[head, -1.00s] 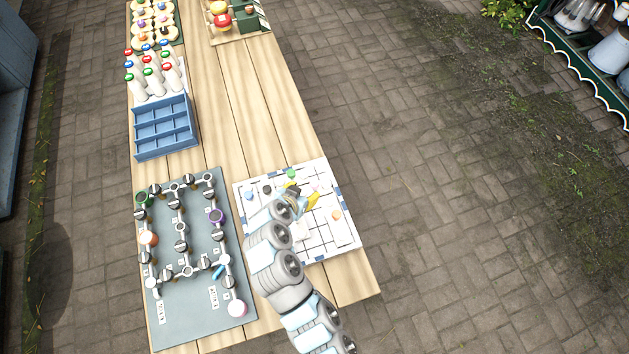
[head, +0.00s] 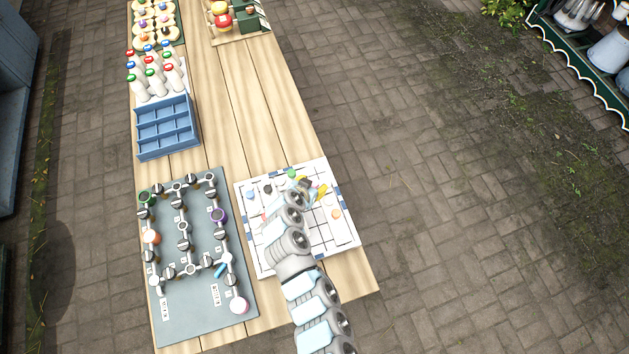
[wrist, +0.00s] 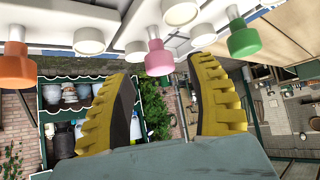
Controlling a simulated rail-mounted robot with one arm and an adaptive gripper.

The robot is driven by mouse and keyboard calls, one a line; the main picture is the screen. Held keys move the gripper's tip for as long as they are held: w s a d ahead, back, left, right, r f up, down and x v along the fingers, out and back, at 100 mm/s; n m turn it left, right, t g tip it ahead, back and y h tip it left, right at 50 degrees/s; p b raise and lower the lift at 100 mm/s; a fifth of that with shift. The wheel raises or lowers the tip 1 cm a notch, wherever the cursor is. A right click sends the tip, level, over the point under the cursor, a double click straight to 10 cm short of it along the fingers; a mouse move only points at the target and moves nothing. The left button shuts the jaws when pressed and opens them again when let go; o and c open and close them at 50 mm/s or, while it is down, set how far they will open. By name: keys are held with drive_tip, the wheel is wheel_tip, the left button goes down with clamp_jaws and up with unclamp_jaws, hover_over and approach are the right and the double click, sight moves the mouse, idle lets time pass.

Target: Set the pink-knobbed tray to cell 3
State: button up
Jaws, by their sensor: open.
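The pink-knobbed tray shows its pink knob (wrist: 158,57) in the wrist view, between the tips of my gripper's yellow fingers, with a gap on both sides. My gripper (head: 312,185) is open and empty over the far part of the white sliding board (head: 258,262) in the head view. In the wrist view, my gripper (wrist: 161,72) has its fingers spread. Cell numbers are not readable.
A green knob (wrist: 243,38) is close beside the right finger; an orange knob (wrist: 16,62) is further left. White knobs (wrist: 89,40) are around. A grey valve panel (head: 195,322) lies left of the board, and a blue crate (head: 167,154) stands beyond it. Bare tabletop lies beyond the board.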

drive_tip(key=shift+w+d+f, duration=0.15)
drive_tip(key=shift+w+f, duration=0.15)
drive_tip(key=shift+w, duration=0.15)
drive_tip(key=shift+w+d+f, duration=0.15)
drive_tip(key=shift+w+f, duration=0.15)
drive_tip(key=shift+f, duration=0.1)
drive_tip(key=shift+f, duration=0.1)
clamp_jaws()
